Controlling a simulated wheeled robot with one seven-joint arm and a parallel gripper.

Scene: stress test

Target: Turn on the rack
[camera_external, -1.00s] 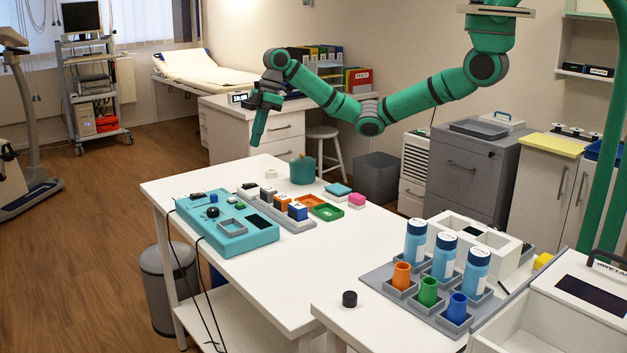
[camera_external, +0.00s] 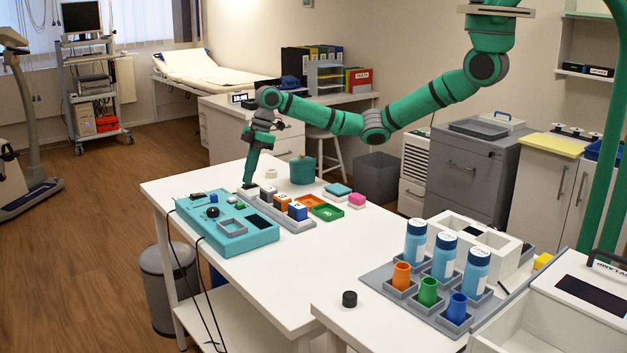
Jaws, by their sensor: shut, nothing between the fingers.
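A long grey rack (camera_external: 297,224) lies on the white table, holding a row of upright blocks, among them an orange block (camera_external: 282,202) and a blue block (camera_external: 298,211). A small dark part at its far left end is now hidden behind my gripper. My gripper (camera_external: 248,185) is shut and points down at that far end. Its tips are at or just above the dark part; I cannot tell whether they touch it. I cannot make out a switch or its setting.
A teal device (camera_external: 232,241) with a black knob lies left of the rack. Orange and green trays (camera_external: 327,212) lie right of it, with a teal pot (camera_external: 302,171) behind. The table's front area is clear. Bottles and cups (camera_external: 415,240) stand front right.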

